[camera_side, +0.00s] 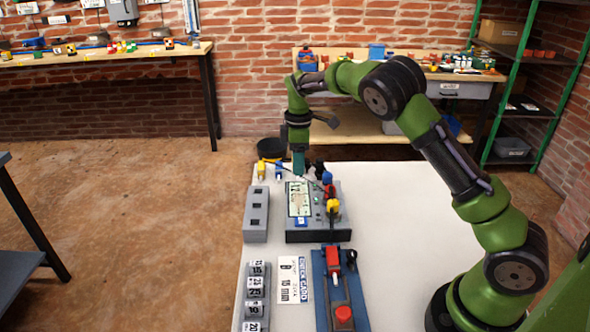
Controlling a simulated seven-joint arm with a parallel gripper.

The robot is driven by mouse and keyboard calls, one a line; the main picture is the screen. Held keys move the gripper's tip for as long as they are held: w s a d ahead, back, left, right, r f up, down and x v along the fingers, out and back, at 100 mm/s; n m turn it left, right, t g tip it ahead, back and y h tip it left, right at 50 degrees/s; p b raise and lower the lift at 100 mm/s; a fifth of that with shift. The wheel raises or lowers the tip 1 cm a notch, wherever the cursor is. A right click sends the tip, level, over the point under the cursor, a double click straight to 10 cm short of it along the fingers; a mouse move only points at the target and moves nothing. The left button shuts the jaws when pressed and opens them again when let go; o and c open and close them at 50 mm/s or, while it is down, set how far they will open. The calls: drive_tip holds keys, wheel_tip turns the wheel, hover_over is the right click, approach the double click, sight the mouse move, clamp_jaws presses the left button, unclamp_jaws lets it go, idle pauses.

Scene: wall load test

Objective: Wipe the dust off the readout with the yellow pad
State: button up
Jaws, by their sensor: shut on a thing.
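My gripper (299,152) points down at the far edge of the white table, just behind the grey meter box (318,226). It is shut on what looks like a teal block (299,165); its lower end is near the top of the readout, and I cannot tell whether they touch. The pale readout (299,202) is on the left of the box's top, with dark marks on it; dust is too small to make out. A small yellow piece with a white lower end, perhaps the yellow pad (261,170), stands left of my gripper, apart from it.
A similar blue piece (279,170) stands beside the yellow one. Red, yellow and blue knobs or plugs (331,200) rise from the box's right side. A grey socketed block (256,213), check card (293,281) and blue fixture (338,290) surround it. The table's right side is clear.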

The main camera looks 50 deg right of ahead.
sight(299, 215)
drive_tip(key=shift+f, duration=1.6)
drive_tip(key=shift+s+a+f, duration=0.1)
drive_tip(key=shift+a+f, duration=0.05)
drive_tip(key=shift+f, duration=0.25)
drive_tip(key=shift+s+a+f, duration=0.1)
drive_tip(key=shift+a+f, duration=0.05)
drive_tip(key=shift+f, duration=0.25)
drive_tip(key=shift+s+a, duration=3.45)
drive_tip(key=shift+s+a+f, duration=0.5)
drive_tip(key=shift+s+a, duration=0.25)
drive_tip(key=shift+w+d+r, duration=0.25)
drive_tip(key=shift+w+d, duration=0.2)
drive_tip(key=shift+w+d+r, duration=0.2)
drive_tip(key=shift+w+d, duration=3.8)
drive_tip(key=shift+d, duration=0.15)
drive_tip(key=shift+a+r, duration=0.1)
drive_tip(key=shift+r, duration=4.05)
drive_tip(key=shift+a, duration=0.1)
